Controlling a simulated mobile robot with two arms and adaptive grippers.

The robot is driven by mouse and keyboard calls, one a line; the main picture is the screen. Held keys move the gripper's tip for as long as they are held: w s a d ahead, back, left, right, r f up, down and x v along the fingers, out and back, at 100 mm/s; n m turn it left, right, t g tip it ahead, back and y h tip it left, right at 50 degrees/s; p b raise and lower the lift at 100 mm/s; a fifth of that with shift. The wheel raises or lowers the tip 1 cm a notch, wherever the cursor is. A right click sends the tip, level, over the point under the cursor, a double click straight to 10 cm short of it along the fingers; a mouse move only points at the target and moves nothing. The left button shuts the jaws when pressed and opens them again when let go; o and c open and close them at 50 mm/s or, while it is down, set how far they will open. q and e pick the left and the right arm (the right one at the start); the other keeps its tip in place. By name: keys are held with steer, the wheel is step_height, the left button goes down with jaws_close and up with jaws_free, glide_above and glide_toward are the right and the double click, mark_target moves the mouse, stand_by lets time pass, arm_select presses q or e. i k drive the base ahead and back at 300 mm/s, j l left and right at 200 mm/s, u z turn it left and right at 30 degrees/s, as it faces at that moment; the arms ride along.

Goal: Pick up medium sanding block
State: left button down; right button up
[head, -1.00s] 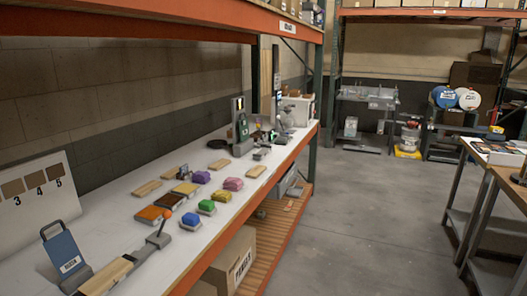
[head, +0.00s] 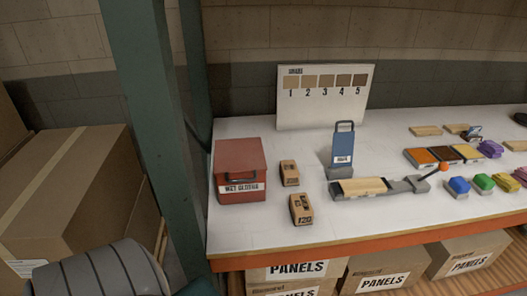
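Two tan sanding blocks lie on the left part of the white worktop. The front block (head: 300,208) has a dark label that looks like "120" and lies near the front edge. The back block (head: 289,172) has a dark label too small to read. I cannot tell for sure which one is the medium block. Both lie free, apart from each other, between the red box and the wooden piece on its grey holder. Neither of my grippers is in view.
A red box (head: 240,165) stands left of the blocks. Right are a blue upright tool (head: 343,146), a wooden piece (head: 362,187) and several coloured blocks. A numbered board (head: 323,98) stands behind. A green post (head: 154,120) and cardboard box (head: 75,185) are left.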

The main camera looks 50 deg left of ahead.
mark_target(301, 208)
steer(key=u, duration=1.1)
